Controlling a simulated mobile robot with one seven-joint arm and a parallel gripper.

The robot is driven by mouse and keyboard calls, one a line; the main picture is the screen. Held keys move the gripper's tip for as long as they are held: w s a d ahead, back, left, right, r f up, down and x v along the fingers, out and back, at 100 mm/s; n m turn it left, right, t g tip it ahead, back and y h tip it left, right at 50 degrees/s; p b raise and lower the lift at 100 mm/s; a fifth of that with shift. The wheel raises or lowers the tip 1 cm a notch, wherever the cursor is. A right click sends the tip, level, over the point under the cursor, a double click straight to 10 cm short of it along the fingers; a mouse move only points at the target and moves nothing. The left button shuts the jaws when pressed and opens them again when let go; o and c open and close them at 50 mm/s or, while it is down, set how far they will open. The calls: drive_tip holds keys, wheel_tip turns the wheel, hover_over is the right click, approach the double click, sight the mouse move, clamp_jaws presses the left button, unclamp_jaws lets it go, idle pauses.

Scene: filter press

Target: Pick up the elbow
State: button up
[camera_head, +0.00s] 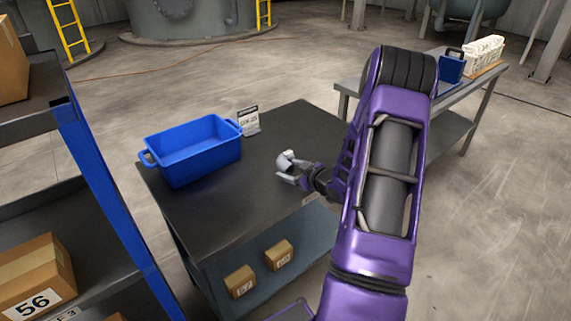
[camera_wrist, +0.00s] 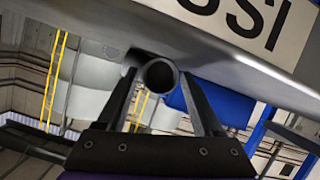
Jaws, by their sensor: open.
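The elbow (camera_head: 285,161) is a light grey curved pipe piece on the dark tabletop, to the right of the blue bin. My gripper (camera_head: 298,173) is open, low over the table, with its fingers at the near side of the elbow. In the wrist view, the elbow's dark round open end (camera_wrist: 160,75) shows between the two spread fingers of my gripper (camera_wrist: 161,82). I cannot tell whether either finger touches it. Part of the elbow is hidden behind the gripper in the head view.
The blue bin (camera_head: 194,150) stands on the left of the table (camera_head: 240,212), with a small sign (camera_head: 249,121) behind it. Boxes sit on the table's lower shelf. A rack with a blue post (camera_head: 110,195) is at left. Another table (camera_head: 452,115) stands at back right.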

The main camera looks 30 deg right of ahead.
clamp_jaws()
drive_tip(key=shift+r, duration=0.15)
